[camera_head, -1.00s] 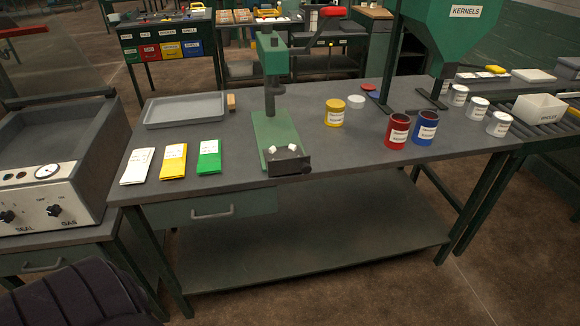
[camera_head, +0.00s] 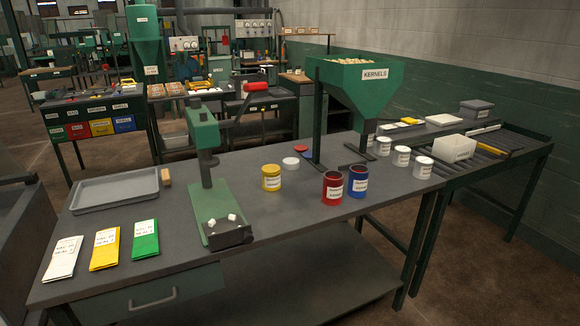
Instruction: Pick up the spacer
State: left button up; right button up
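No part in view is labelled as the spacer, so I cannot tell for certain which thing it is. A small tan block (camera_head: 166,177) stands on the workbench (camera_head: 290,210) at the right end of the grey tray (camera_head: 115,192). A green hand press (camera_head: 204,135) stands right of it, with a red-tipped lever. Two small white pieces (camera_head: 222,220) sit at the front of the press base, by a black block (camera_head: 227,236). Neither of my grippers is in view.
White, yellow and green packets (camera_head: 145,239) lie front left. A yellow can (camera_head: 271,178), a red can (camera_head: 332,188) and a blue can (camera_head: 357,181) stand right of the press. A green KERNELS hopper (camera_head: 355,85) rises at the back. The bench's front middle is clear.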

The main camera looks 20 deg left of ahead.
aim_at(289, 164)
jog(key=i+u, duration=0.1)
jog(key=u, duration=0.35)
jog(key=i+u, duration=0.1)
jog(key=u, duration=0.35)
